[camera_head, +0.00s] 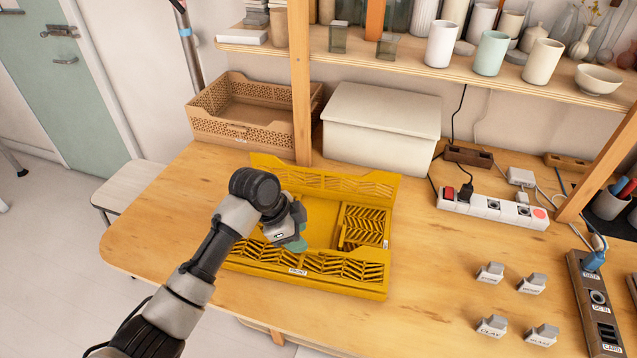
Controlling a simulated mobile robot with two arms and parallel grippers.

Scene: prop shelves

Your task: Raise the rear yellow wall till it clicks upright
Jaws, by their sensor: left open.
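A yellow folding crate (318,290) sits on the wooden table, its label reading FRONT on the near side. Its rear yellow wall (330,181) shows along the far edge as a slatted strip; I cannot tell how upright it is. A slatted panel (364,227) lies folded inward at the right end. My left gripper (296,240) is over the left-middle part of the crate, and my arm hides the crate's left end. Its fingers are mostly hidden by the wrist, and it holds nothing I can see. My right gripper is not in view.
A brown crate (240,108) and a white lidded box (382,125) stand behind, with a wooden post (299,80) between them. A power strip (492,208) and several small grey-topped blocks (490,272) lie right. A shelf (440,60) overhangs the back.

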